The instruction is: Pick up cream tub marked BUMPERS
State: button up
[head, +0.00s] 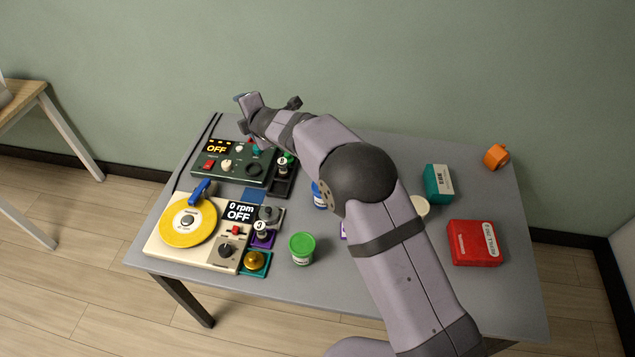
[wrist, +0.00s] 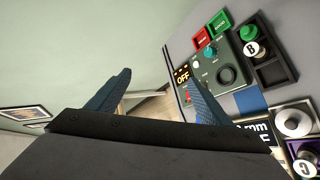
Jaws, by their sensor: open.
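A cream round thing (head: 421,206), probably the cream tub, sits on the grey table just right of my arm in the head view. My arm partly covers it, and I cannot read any marking on it. My gripper (wrist: 160,92) is open and empty in the wrist view, its two fingers spread apart. In the head view my gripper is above the far left of the table, over the dark green panel (head: 210,184) and well away from the cream thing. The wrist view does not show the cream thing.
A green-lidded tub (head: 302,249) and a blue tub (head: 319,196) stand left of my arm. A teal box (head: 438,183), a red box (head: 475,243) and an orange object (head: 496,157) are on the right. A turntable unit (head: 155,245) fills the front left.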

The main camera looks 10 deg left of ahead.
jog(key=w+d+r+m+t+h+p, duration=0.1)
jog(key=w+d+r+m+h+p, duration=0.2)
jog(key=d, duration=0.8)
jog(key=w+d+r+m+h, duration=0.1)
jog(key=w+d+r+h, duration=0.3)
jog(key=d, duration=0.7)
jog(key=w+d+r+m+t+h+p, duration=0.1)
jog(key=w+d+r+h+p, duration=0.3)
jog(key=d, duration=0.7)
jog(key=d+f+m+g+h+b, duration=0.1)
jog(key=d+f+b, duration=0.2)
jog(key=d, duration=0.4)
jog(key=n+t+h+b, duration=0.2)
jog(key=n+h+b, duration=0.3)
jog(key=h+b, duration=0.25)
send_over(416, 207)
jog(key=x, duration=0.4)
notch_tip(416, 207, down, 19)
jog(key=shift+a+f, duration=0.1)
jog(key=shift+f, duration=0.1)
jog(key=s+a+f+n+t, duration=0.1)
jog(key=s+a+f+n+t+y+b, duration=0.1)
jog(key=shift+s+a+f+n+t, duration=0.15)
jog(key=shift+s+f+n+t, duration=0.15)
jog(key=shift+n, duration=0.1)
jog(key=shift+s+a+y, duration=0.1)
jog(key=shift+a+y, duration=0.1)
jog(key=shift+y, duration=0.25)
jog(key=shift+f+p, duration=0.5)
jog(key=shift+f, duration=2.65)
